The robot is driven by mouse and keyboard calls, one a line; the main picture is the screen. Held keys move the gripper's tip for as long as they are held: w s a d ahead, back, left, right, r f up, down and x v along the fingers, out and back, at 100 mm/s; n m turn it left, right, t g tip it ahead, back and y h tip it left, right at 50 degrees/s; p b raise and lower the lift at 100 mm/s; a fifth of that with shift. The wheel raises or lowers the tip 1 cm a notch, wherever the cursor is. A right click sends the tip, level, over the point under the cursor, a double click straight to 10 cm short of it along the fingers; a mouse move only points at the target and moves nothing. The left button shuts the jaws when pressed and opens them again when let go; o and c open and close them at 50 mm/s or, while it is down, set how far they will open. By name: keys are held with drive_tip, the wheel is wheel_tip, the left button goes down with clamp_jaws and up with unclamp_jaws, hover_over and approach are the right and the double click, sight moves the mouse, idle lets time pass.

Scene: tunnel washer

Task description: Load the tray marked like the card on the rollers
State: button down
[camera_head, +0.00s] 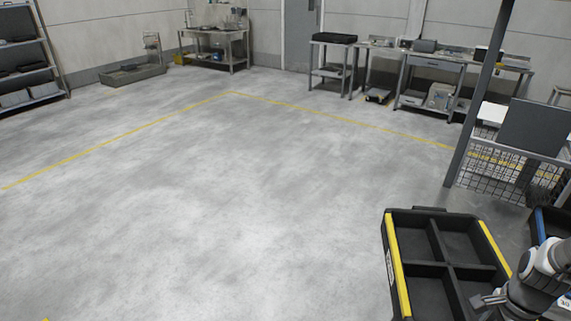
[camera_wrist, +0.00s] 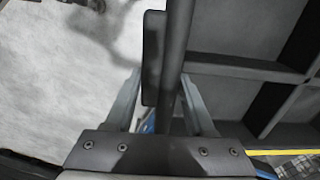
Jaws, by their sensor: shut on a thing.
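A black tray (camera_head: 435,226) with yellow strips along two sides and several empty compartments is at the lower right of the head view. A pale label (camera_head: 389,266) with unreadable marking is on its left side. My gripper (camera_head: 482,300) is at its near right part. In the wrist view my gripper (camera_wrist: 162,92) is shut on a dark upright wall or handle (camera_wrist: 178,40) of a compartmented tray (camera_wrist: 250,66), seemingly the yellow-striped one. Another dark tray (camera_head: 540,225) with a blue strip is partly visible at the right edge. I cannot make out the card or the rollers.
A grey post (camera_head: 478,95) and a wire-mesh stand (camera_head: 500,178) with a dark panel are just beyond the trays. Workbenches (camera_head: 430,62) line the back wall, and a shelf rack (camera_head: 28,60) stands at far left. The floor (camera_head: 220,210) left of the tray is clear.

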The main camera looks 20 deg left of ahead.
drive_tip(key=w+a+f+n, duration=0.2)
drive_tip(key=a+f+n, duration=1.1)
drive_tip(key=a+n, duration=0.1)
drive_tip(key=shift+w+f+n, duration=0.15)
drive_tip(key=shift+w+n, duration=0.15)
drive_tip(key=shift+n, duration=0.6)
